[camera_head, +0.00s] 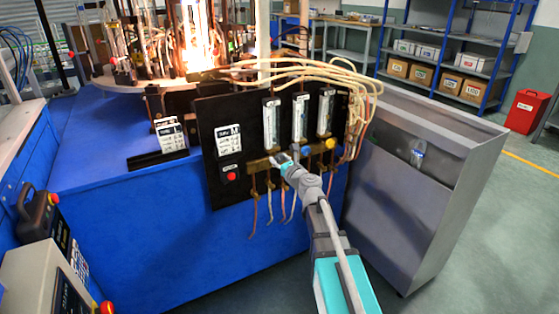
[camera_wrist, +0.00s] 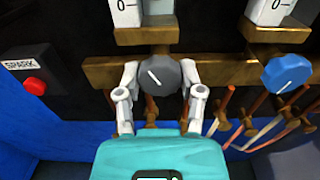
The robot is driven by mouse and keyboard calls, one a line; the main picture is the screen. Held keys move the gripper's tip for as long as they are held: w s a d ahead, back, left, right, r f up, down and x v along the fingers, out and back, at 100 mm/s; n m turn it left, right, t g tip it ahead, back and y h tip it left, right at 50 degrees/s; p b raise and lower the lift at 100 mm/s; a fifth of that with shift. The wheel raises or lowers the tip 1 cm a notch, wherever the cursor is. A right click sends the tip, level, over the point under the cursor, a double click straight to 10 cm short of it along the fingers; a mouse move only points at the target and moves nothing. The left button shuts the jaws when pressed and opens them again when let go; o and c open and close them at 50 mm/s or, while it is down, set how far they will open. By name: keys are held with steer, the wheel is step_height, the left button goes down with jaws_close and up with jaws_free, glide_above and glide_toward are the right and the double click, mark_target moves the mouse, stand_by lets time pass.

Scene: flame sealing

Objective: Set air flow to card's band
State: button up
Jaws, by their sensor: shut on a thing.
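My gripper (camera_wrist: 160,78) is shut on the grey knob (camera_wrist: 158,77), with one finger on each side. The knob's white pointer line slants from upper left to lower right. In the head view my gripper (camera_head: 283,159) covers this knob, below the left flow tube (camera_head: 270,124). The middle tube (camera_head: 299,118) and right tube (camera_head: 325,112) stand beside it. A blue knob (camera_wrist: 286,73) is to the right, and a yellow knob (camera_head: 330,143) is farther right. A white printed card (camera_head: 171,135) stands left of the black panel; its text is too small to read.
A second card (camera_head: 229,140) is on the panel above the red spark button (camera_head: 231,176). Pale hoses (camera_head: 318,70) loop over the panel top. A bright flame (camera_head: 197,50) burns behind. A grey metal cabinet (camera_head: 410,190) stands close to the right of my arm.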

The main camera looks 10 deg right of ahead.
steer(key=shift+n, duration=2.7)
steer(key=o, duration=1.2)
steer(key=shift+v, duration=6)
steer(key=shift+c, duration=0.2)
